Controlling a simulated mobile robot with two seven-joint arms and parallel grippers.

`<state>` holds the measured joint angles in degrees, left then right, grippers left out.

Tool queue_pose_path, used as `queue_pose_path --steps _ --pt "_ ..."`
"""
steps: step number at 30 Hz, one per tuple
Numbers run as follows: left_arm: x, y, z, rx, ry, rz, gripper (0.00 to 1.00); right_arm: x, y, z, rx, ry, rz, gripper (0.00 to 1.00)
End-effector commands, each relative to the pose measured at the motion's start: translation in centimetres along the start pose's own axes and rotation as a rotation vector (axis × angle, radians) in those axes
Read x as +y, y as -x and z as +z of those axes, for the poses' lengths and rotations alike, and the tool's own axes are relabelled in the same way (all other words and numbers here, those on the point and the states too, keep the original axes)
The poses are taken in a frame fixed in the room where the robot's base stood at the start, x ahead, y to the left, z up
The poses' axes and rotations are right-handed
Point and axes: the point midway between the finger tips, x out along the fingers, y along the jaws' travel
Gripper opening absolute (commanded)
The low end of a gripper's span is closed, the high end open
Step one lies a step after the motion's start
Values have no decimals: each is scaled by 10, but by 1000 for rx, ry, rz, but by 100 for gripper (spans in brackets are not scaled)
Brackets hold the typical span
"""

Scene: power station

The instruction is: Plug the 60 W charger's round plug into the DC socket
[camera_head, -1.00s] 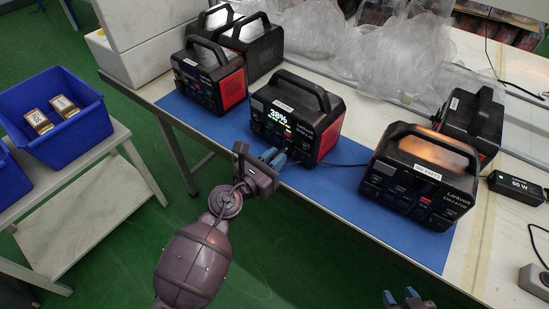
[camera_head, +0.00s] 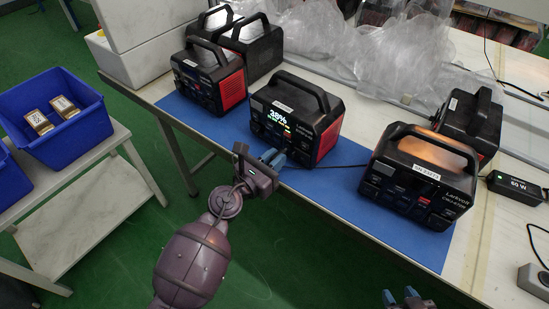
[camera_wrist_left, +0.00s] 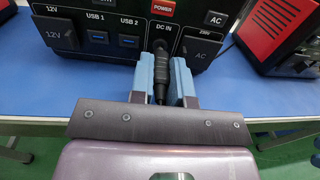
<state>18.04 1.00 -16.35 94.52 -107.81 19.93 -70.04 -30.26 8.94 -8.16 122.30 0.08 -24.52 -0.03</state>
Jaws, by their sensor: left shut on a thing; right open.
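The middle power station (camera_head: 300,112), black with red sides and a lit 38% display, stands on the blue mat. My left gripper (camera_head: 270,156) is at its lower front. In the left wrist view the gripper (camera_wrist_left: 163,82) is shut on the black round plug (camera_wrist_left: 160,72), which points at the DC IN socket (camera_wrist_left: 163,44). The plug's tip meets the socket area; I cannot tell how deep it sits. The 60 W charger (camera_head: 515,187) lies on the right of the table, and a thin cable (camera_head: 345,165) runs toward the middle station. My right gripper (camera_head: 402,296) is open and empty at the bottom edge.
Another station (camera_head: 418,178) stands on the blue mat (camera_head: 325,205) to the right, with one (camera_head: 470,122) behind it. More stations (camera_head: 208,75) stand at the left. Clear plastic bags (camera_head: 390,55) lie behind. A blue bin (camera_head: 50,112) is on a side table.

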Motion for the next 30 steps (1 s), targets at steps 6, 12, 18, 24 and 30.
queue_pose_path --steps 6,12,18,24,30 --pt "0 0 0 0 0 0 0 0 0 0 0 0 0 43" --pt "0 -4 0 0 0 -1 0 0 0 0 1 0 0 43" --pt "0 -8 0 0 0 -1 0 0 0 -1 2 0 0 43" --pt "0 -12 0 0 0 -1 0 0 0 -2 3 0 0 43" --pt "0 -12 0 0 0 -1 0 0 0 -2 3 0 0 43"
